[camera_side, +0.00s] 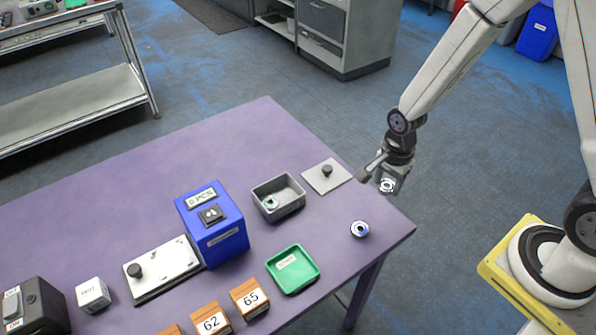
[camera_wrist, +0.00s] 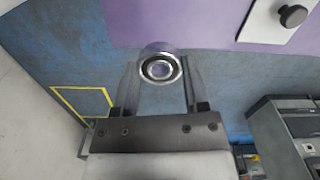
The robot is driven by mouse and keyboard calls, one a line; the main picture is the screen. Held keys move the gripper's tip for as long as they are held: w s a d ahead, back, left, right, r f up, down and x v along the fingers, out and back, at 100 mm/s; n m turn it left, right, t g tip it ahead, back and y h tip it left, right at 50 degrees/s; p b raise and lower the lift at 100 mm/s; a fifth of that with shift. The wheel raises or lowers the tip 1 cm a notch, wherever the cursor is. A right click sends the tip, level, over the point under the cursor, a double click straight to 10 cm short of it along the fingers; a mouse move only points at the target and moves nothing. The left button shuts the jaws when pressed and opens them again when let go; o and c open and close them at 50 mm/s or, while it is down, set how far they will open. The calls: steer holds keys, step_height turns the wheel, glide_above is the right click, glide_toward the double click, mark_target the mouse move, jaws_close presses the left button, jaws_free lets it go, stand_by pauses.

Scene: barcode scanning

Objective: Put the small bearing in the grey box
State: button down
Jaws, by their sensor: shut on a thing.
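My gripper (camera_side: 388,182) is up in the air beyond the purple table's right edge. It is shut on the small bearing (camera_side: 386,186), a silver ring with a dark inner ring. In the wrist view, the bearing (camera_wrist: 160,67) sits between the two fingertips of my gripper (camera_wrist: 160,82). The grey box (camera_side: 291,208) stands on the table, left of and lower than my gripper in the side view. A ring-shaped part (camera_side: 270,202) with a greenish centre lies inside it. Another bearing (camera_side: 360,229), with a bluish tint, lies on the table near its right corner.
A grey plate with a black knob (camera_side: 327,171) lies behind the box. A green tray (camera_side: 293,270) is in front of it, and a blue box (camera_side: 213,236) is to its left. Orange numbered blocks (camera_side: 249,299) line the front. The table (camera_side: 255,130) is clear at the back.

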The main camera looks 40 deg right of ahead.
steer(key=w+a, duration=0.6)
steer(key=w, duration=0.4)
steer(key=m, duration=0.2)
glide_above(288, 197)
steer(key=shift+a+f, duration=0.1)
steer(key=shift+f, duration=0.1)
steer(key=shift+f, duration=0.15)
steer(key=shift+f, duration=4)
jaws_free()
